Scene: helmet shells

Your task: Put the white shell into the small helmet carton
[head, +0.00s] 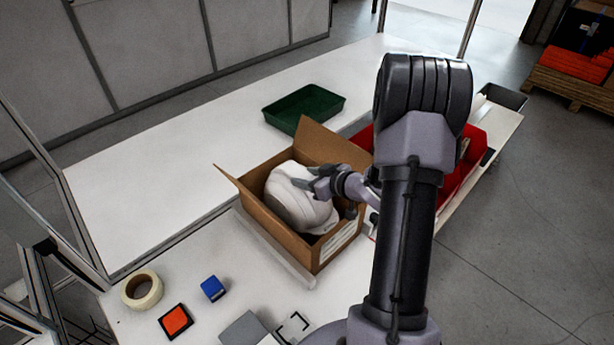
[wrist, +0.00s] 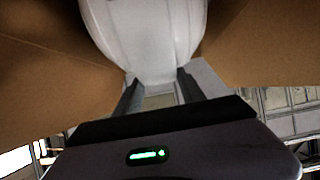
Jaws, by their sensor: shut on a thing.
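The white shell (head: 293,197) is inside the open cardboard carton (head: 262,218), tilted, with its upper part showing above the carton's near wall. My gripper (head: 318,186) reaches in from the right and is shut on the shell's edge. In the wrist view the white shell (wrist: 150,40) fills the top middle, with its lower edge between the two fingers of my gripper (wrist: 158,88). Brown carton walls (wrist: 50,70) stand on both sides of it. Whether the shell touches the carton floor is hidden.
A green tray (head: 304,108) lies behind the carton, and a red bin (head: 470,165) stands to the right behind my arm. A tape roll (head: 142,290), a blue block (head: 213,288) and an orange-topped block (head: 175,321) lie at the front left.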

